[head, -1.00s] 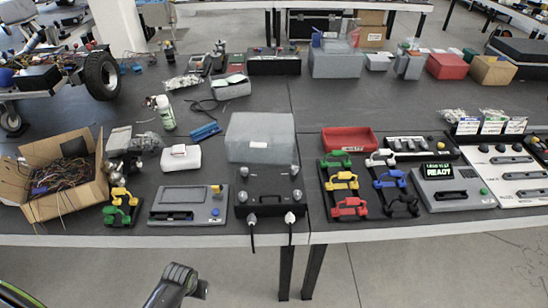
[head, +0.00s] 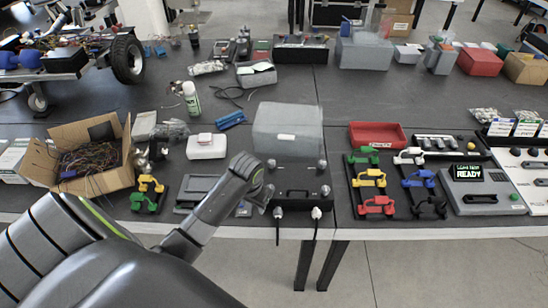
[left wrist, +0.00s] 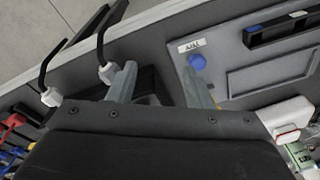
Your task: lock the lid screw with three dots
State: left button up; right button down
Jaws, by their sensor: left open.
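A black box (head: 305,200) with round pale knobs at its corners and a handle stands near the table's front edge in the head view. The far knobs (head: 322,163) show; the near left corner is hidden by my arm. No three-dot marks can be made out. My left gripper (head: 264,194) is at the box's left edge, above the table. In the left wrist view its two fingers (left wrist: 160,88) are apart with nothing held between them. Part of the black box shows behind them. My right gripper is in neither current view.
Two cables with white plugs (head: 316,213) hang from the box's front. A grey panel with a blue knob (left wrist: 197,61) lies left of the box, partly under my arm. Coloured clamps (head: 370,178) stand to the right.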

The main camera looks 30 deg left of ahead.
pick_arm(q)
jog(key=w+a+r+n+g+h, duration=0.1)
jog(key=w+a+r, duration=0.1)
jog(key=w+r, duration=0.65)
jog(key=w+a+r+n+g, duration=0.1)
jog(key=w+a+r, duration=0.1)
jog(key=w+r, duration=0.7)
jog(key=b, duration=0.6)
send_over(272, 161)
notch_tip(272, 161, down, 5)
notch_tip(272, 161, down, 11)
jog(key=shift+r+p, duration=0.1)
jog(key=shift+p, duration=0.8)
jog(key=shift+c, duration=0.4)
jog(key=c, duration=0.9)
